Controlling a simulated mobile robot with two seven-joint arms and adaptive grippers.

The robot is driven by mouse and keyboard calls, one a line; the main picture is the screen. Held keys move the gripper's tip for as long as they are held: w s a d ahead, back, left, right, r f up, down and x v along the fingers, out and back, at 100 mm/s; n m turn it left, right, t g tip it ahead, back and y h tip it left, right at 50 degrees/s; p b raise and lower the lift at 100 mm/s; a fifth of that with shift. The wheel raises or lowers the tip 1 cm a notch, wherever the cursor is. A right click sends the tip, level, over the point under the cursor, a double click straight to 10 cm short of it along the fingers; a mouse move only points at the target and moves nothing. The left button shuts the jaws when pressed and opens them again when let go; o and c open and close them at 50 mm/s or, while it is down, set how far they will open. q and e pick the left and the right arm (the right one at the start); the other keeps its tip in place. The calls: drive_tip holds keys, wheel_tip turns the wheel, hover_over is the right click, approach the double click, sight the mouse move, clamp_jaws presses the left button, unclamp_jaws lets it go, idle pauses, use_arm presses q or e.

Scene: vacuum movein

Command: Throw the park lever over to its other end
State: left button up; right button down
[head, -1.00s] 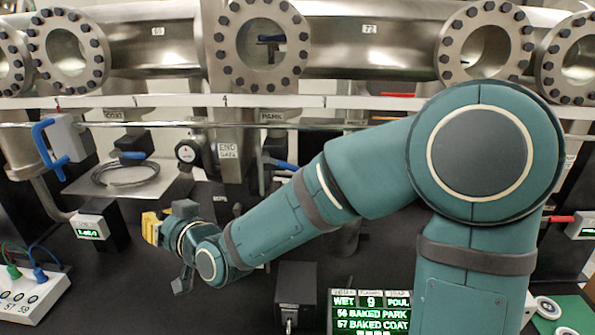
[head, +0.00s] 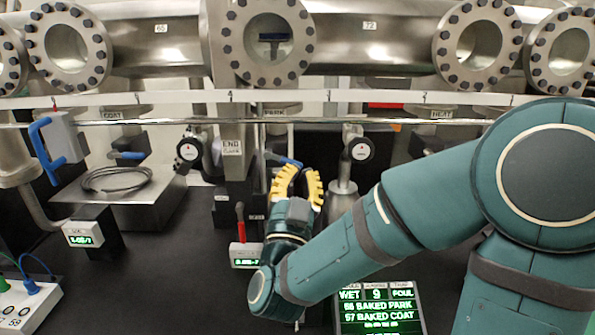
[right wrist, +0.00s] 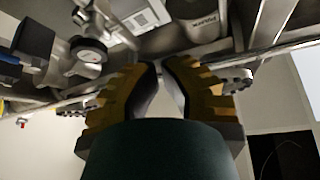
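The park lever (head: 284,160) is a blue handle below the PARK label (head: 275,112), at the middle of the head view. It slants slightly down to the right, and its right end lies by my gripper. My right gripper (head: 300,169) has yellow fingers pointing up at the lever's right end, with a gap between the tips. In the right wrist view the gripper (right wrist: 162,68) shows nothing clearly held between its curved fingers. I cannot tell whether a finger touches the lever. My left gripper is not in view.
A dial (head: 189,150) and another dial (head: 360,150) flank the lever. A red-handled box (head: 246,252) stands left of my wrist. A lit display (head: 378,308) lies below my forearm. A steel rail (head: 420,122) crosses above. A coiled cable (head: 115,179) rests on a metal block at left.

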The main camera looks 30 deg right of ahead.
sight(284, 159)
drive_tip(key=p+x, duration=0.7)
drive_tip(key=x, duration=0.2)
drive_tip(key=f, duration=0.1)
drive_tip(key=f+b, duration=0.1)
drive_tip(key=w+a+f+b, duration=0.1)
drive_tip(key=f, duration=0.1)
drive_tip(key=shift+a+f, duration=0.1)
